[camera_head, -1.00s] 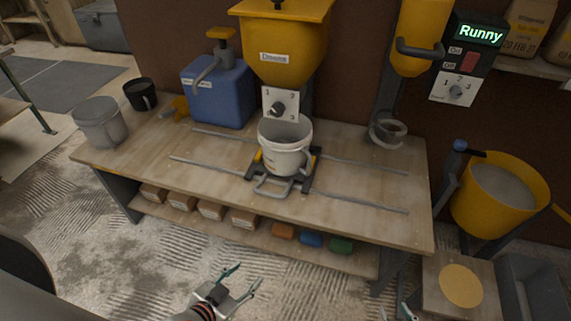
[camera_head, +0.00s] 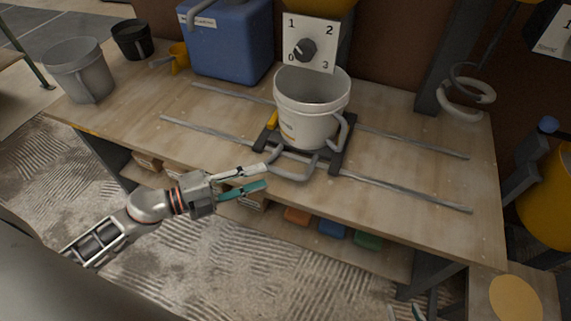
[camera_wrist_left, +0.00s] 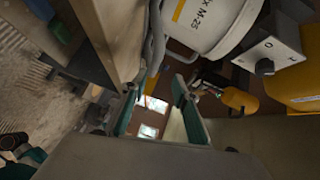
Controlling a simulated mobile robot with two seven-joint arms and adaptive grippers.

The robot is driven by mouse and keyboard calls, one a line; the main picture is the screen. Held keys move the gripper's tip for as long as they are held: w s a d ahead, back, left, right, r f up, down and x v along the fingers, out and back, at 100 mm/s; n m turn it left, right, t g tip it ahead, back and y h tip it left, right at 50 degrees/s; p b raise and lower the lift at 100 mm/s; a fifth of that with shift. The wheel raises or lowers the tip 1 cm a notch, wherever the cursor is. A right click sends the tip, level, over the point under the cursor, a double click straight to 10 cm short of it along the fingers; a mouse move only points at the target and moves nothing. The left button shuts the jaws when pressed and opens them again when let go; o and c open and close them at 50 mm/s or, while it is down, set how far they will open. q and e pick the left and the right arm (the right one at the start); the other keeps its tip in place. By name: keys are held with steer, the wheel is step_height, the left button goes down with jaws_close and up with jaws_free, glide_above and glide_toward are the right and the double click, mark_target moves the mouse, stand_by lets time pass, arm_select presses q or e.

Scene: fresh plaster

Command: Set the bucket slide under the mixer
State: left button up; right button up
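A white bucket (camera_head: 308,118) with a grey handle stands on the dark bucket slide (camera_head: 348,155), on the bench rails, below the dial of a yellow hopper. The slide's grey loop handle (camera_head: 292,173) projects toward the front edge. A ring-shaped mixing paddle (camera_head: 466,97) hangs at the right; the mixer's body is out of the frame. My left gripper (camera_head: 266,177) is open and empty at the bench's front edge, its fingertips just left of the loop handle. The bucket also shows in the left wrist view (camera_wrist_left: 212,25). My right gripper (camera_head: 412,312) barely shows at the bottom edge.
Two metal rails (camera_head: 410,192) run along the bench. The bench right of the slide is clear.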

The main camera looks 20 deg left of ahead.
mark_target(278, 174)
arm_select(q)
steer(key=shift+w+f+m+g, duration=0.25)
steer(key=shift+f+m+g, duration=0.05)
steer(key=shift+f+m, duration=0.25)
steer(key=x, duration=0.7)
steer(key=shift+d+r, duration=0.1)
steer(key=shift+d, duration=0.15)
jaws_close()
